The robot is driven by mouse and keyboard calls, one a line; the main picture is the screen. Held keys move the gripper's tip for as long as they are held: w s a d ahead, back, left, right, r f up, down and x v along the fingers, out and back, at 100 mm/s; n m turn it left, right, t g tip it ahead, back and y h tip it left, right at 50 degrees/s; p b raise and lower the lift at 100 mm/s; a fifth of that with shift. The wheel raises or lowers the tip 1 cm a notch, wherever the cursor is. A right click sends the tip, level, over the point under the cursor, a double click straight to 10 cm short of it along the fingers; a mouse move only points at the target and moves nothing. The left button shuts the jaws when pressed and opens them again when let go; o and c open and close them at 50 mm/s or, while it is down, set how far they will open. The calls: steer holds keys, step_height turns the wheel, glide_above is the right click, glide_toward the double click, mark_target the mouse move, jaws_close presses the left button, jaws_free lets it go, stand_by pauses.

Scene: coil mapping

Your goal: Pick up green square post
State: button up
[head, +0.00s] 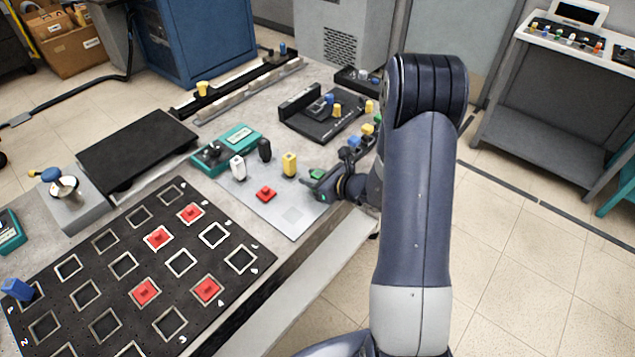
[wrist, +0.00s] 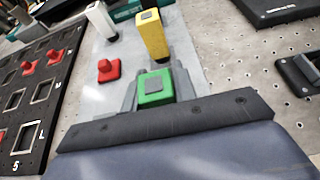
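The green square post (wrist: 155,88) stands between the two fingers of my gripper (wrist: 157,90) in the wrist view, its grey-centred top facing the camera. The fingers lie close along its left and right sides; I cannot tell whether they press on it. In the head view the green post (head: 317,174) shows as a small green patch at my gripper (head: 318,183), low over the right edge of the light grey plate (head: 291,214). The fingers hide most of the post there, and its base is hidden.
A yellow post (head: 289,164), a red piece (head: 265,193), a white post (head: 238,167) and a black post (head: 264,150) stand left of my gripper. The black grid board (head: 205,253) holds several red pieces. A black fixture (head: 322,115) stands behind.

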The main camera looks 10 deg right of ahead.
steer(key=c, duration=0.5)
steer(key=shift+r, duration=0.15)
steer(key=shift+c, duration=0.2)
